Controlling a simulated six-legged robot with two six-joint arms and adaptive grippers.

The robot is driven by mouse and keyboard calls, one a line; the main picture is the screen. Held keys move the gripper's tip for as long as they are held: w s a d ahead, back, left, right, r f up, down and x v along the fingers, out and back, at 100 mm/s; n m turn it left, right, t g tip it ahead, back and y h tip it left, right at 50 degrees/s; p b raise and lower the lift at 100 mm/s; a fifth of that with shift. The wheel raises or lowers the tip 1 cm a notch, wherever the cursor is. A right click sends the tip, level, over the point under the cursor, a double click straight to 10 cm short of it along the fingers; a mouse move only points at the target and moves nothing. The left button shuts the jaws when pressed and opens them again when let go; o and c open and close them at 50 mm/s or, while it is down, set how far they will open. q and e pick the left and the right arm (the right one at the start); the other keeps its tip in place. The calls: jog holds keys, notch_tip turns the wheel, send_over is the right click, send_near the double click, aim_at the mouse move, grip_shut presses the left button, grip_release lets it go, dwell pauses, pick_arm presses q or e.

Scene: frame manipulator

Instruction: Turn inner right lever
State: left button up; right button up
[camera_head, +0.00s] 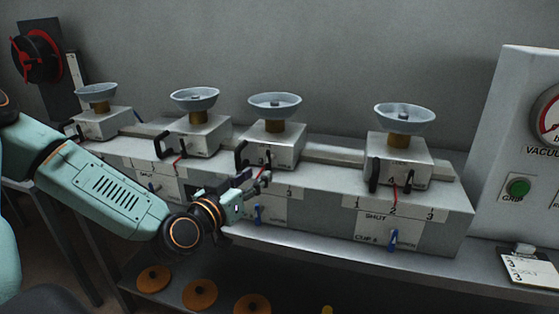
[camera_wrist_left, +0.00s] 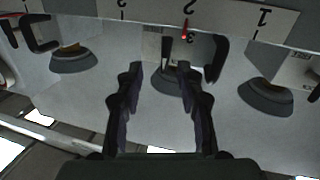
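Several small blue levers sit on the front of the long grey bench unit. One lever (camera_head: 257,214) is below the third cup station, just under my left gripper. Another lever (camera_head: 392,239) is below the rightmost station, under a "SHUT" label. My left gripper (camera_head: 263,181) is in front of the third station's number strip, its fingers toward the station and above the lever, with no visible contact. In the left wrist view its two dark fingers (camera_wrist_left: 163,88) are apart with nothing clearly gripped between them. My right gripper is not in view.
Stations with pale cups (camera_head: 274,101) and black handles (camera_head: 241,154) line the unit. A panel with a green button (camera_head: 518,187) stands at right. Orange discs (camera_head: 200,293) lie on the shelf below. A red-handled wheel (camera_head: 37,55) is at far left.

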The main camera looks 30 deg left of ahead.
aim_at(267, 162)
pick_arm(q)
jog(key=w+b, duration=0.1)
jog(key=w+m+b, duration=0.1)
jog(key=shift+w+a+r+t, duration=0.2)
jog(key=shift+w+r+t, duration=0.1)
jog(key=shift+w+r, duration=0.1)
jog(key=w+b, duration=0.2)
jog(key=w, duration=0.3)
jog(key=shift+a, duration=0.15)
jog(key=shift+w+f, duration=0.1)
jog(key=shift+a, duration=0.35)
jog(key=shift+d, duration=0.3)
jog(key=c, duration=0.3)
jog(key=shift+a, duration=0.2)
grip_shut()
jog(key=shift+d, duration=0.1)
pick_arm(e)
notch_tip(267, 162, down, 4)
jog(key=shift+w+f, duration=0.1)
